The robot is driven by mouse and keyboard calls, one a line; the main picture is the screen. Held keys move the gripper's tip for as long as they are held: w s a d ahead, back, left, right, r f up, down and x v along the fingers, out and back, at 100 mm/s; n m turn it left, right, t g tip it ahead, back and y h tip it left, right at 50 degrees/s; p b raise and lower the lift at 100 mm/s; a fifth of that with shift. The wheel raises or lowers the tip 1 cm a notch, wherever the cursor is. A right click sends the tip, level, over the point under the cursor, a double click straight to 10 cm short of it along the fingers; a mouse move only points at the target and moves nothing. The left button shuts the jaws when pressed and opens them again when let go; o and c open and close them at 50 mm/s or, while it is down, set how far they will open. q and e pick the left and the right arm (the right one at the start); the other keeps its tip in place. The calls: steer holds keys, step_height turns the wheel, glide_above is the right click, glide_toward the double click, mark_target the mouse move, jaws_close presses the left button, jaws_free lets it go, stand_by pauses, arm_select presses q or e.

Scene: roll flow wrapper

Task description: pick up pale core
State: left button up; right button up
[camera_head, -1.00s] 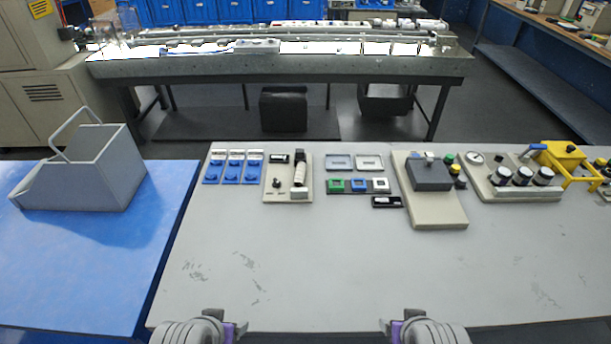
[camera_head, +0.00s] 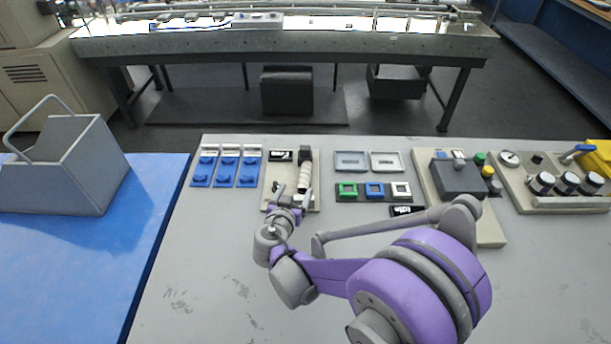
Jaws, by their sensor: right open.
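A pale cylinder (camera_head: 305,177), which looks like the pale core, lies on the beige board (camera_head: 272,172) between a black block (camera_head: 306,154) at its far end and my gripper. My right gripper (camera_head: 293,193) is open over the near part of that board, close to the near end of the pale cylinder. I cannot tell whether the fingers touch it. The gripper hides part of the board and the small dark knob there. My left gripper is not in view.
Blue pieces (camera_head: 227,169) stand left of the board. Grey trays (camera_head: 350,161) and green, blue and white square pieces (camera_head: 373,191) are to its right. A dark grey block (camera_head: 458,178) sits farther right. A grey bin (camera_head: 62,178) stands on the blue table.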

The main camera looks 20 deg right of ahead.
mark_target(303, 178)
steer(key=x, duration=0.3)
steer(key=shift+d, duration=0.15)
steer(key=shift+d+x, duration=0.25)
steer(key=shift+x, duration=2.45)
steer(key=shift+s+r, duration=0.15)
steer(key=shift+r, duration=0.05)
jaws_close()
